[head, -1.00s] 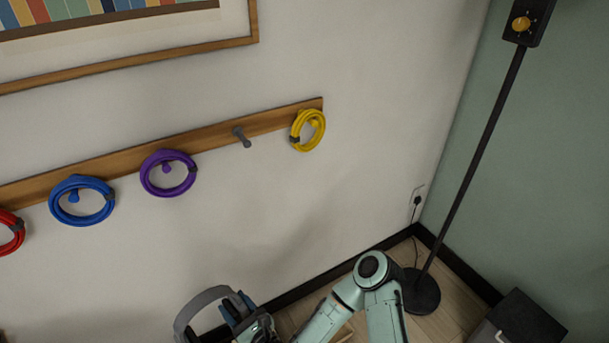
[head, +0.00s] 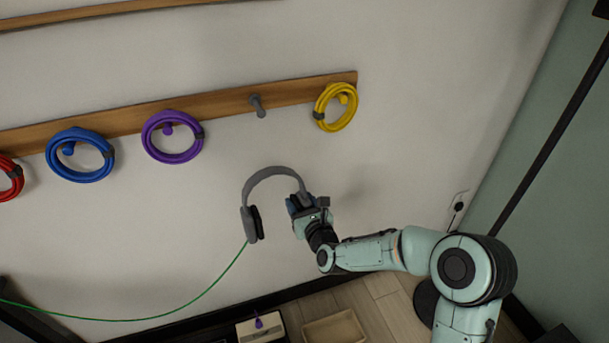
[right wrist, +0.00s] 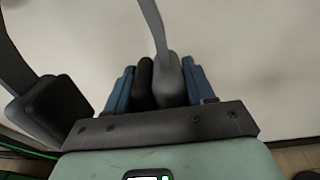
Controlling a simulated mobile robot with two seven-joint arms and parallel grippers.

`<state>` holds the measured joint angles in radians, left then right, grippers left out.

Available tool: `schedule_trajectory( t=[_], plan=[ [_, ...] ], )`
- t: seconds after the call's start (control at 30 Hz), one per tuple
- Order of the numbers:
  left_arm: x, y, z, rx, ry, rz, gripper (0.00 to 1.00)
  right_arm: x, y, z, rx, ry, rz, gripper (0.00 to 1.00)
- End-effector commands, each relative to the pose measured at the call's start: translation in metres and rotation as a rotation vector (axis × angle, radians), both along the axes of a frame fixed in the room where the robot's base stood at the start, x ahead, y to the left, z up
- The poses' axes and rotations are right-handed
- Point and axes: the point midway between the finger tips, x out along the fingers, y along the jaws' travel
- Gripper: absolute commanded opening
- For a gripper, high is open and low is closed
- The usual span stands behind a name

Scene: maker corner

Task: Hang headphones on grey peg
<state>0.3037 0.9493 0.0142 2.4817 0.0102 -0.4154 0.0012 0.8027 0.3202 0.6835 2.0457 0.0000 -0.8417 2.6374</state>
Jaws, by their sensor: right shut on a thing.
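The grey headphones (head: 270,174) are in the air in front of the wall, band upward, below the peg rail. My right gripper (head: 300,203) is shut on the right ear cup; the other cup (head: 252,224) hangs free at the left. In the right wrist view the held cup (right wrist: 166,80) is between the blue fingers. A green cable runs from the free cup to the lower left. The grey peg (head: 258,107) is bare, on the wooden rail (head: 220,112), above the headphone band and apart from it. My left gripper is not in view.
A yellow coil (head: 336,108) hangs right of the grey peg. Purple (head: 173,137), blue (head: 80,155) and red (head: 10,178) coils hang to its left. A black stand pole (head: 545,148) is at the right. The wall below the peg is clear. A tan tray (head: 335,332) is below.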

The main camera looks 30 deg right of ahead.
Motion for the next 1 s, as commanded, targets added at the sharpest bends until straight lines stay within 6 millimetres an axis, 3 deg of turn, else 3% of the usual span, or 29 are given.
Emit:
schedule_trajectory(
  t=[0.03, 0.2, 0.33, 0.57, 1.0],
  plan=[
    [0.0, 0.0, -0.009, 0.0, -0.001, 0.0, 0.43, 0.001, -0.003, 0.023, -0.01, -0.006, -0.015, 0.14],
    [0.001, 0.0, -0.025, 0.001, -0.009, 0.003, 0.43, -0.007, -0.005, 0.095, 0.004, 0.023, -0.043, 0.14],
    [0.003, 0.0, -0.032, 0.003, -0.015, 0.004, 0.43, -0.016, -0.002, 0.132, 0.013, 0.049, -0.045, 0.14],
    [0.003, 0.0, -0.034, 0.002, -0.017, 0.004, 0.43, -0.021, 0.002, 0.152, 0.013, 0.067, -0.04, 0.14],
    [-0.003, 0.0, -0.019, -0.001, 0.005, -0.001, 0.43, -0.002, -0.002, 0.152, 0.014, 0.071, -0.037, 0.14]
  ],
)
